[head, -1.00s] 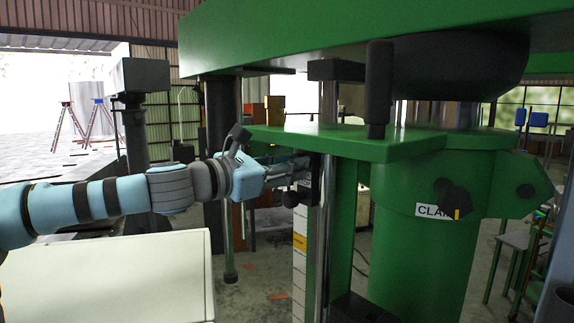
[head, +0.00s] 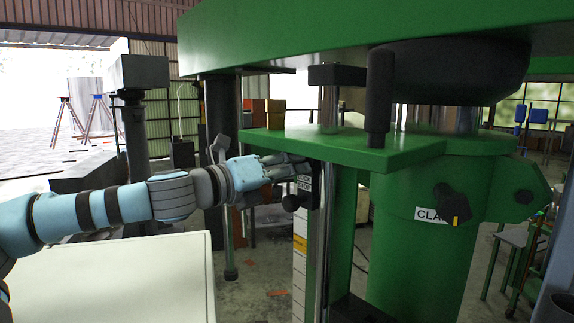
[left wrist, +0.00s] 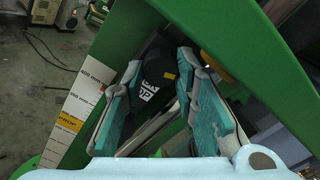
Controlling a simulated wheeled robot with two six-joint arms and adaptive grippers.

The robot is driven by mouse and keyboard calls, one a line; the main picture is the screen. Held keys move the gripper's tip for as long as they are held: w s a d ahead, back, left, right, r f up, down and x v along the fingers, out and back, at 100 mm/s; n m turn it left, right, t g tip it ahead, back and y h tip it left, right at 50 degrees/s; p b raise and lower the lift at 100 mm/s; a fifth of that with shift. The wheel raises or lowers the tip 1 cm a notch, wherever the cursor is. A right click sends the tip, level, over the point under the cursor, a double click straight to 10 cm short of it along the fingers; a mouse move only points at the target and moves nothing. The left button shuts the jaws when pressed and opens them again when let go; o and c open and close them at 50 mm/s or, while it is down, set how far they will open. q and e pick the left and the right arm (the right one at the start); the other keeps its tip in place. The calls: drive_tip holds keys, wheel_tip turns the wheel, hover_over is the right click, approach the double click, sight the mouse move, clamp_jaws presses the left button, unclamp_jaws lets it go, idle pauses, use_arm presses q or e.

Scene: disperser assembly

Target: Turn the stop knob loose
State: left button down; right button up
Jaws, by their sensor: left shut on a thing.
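The stop (head: 313,185) is a black block with a white label, on the upright rod beneath the green bracket in the head view. A round black end (head: 291,202) sticks out at its lower left. In the left wrist view, the black stop knob (left wrist: 160,66) with a yellow mark lies between the fingers, above the white stop label (left wrist: 148,91). My left gripper (head: 290,168) is shut on the stop knob; its teal-padded fingers (left wrist: 160,88) stand on both sides of it. The fingers partly hide the knob in the head view. My right gripper is not in view.
A white scale with an orange mark (head: 299,262) stands below the stop. The green bracket (head: 340,147) lies close above my fingers. A black clamp knob (head: 452,204) sits on the green column at right. A pale tabletop (head: 110,280) lies below my left arm.

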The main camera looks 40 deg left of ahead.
use_arm(q)
drive_tip(key=n+p, duration=0.1)
drive_tip(key=n, duration=0.3)
drive_tip(key=shift+r, duration=0.2)
drive_tip(key=shift+n+p, duration=0.45)
drive_tip(key=shift+n, duration=0.95)
drive_tip(key=c, duration=1.7)
unclamp_jaws()
drive_tip(key=o, duration=0.4)
drive_tip(key=shift+w+d, duration=0.1)
drive_tip(key=shift+w+f, duration=0.1)
